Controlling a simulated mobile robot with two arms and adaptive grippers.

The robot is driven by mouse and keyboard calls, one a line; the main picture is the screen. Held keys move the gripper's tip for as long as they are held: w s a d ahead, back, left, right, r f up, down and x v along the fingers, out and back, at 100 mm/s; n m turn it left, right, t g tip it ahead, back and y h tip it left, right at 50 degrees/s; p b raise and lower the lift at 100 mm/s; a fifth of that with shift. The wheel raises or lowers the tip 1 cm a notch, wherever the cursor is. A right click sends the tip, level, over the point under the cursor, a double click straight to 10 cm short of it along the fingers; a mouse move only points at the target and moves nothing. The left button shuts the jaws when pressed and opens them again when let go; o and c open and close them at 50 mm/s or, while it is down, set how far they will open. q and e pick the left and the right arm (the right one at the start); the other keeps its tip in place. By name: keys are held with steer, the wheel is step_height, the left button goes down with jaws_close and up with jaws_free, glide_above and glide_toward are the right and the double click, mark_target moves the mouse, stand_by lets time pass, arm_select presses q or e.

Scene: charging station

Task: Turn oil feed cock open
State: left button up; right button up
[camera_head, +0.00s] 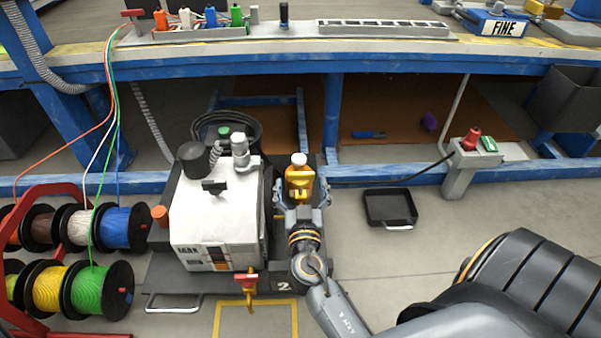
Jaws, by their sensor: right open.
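A white boxy machine (215,225) stands on a dark base marked 2. At its right side is an upright amber and yellow fitting (299,183) with a pale round cap, which looks like the oil feed unit. I cannot clearly tell which part of it is the cock's handle. My right gripper (302,198) is open, with its fingers on either side of the yellow fitting's lower part. Contact cannot be told, and the gripper hides the fitting's bottom. A red-handled yellow tap (248,285) sits at the machine's front. My left gripper is not in view.
Cable spools (88,290) on a red rack stand at the left. A blue workbench (400,62) crosses behind. A black tray (390,207) lies on the floor to the right, near a grey post (459,174) with a red knob. Bare floor lies around the tray.

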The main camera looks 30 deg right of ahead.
mark_target(301, 176)
steer(key=shift+x, duration=2.05)
steer(key=c, duration=1.2)
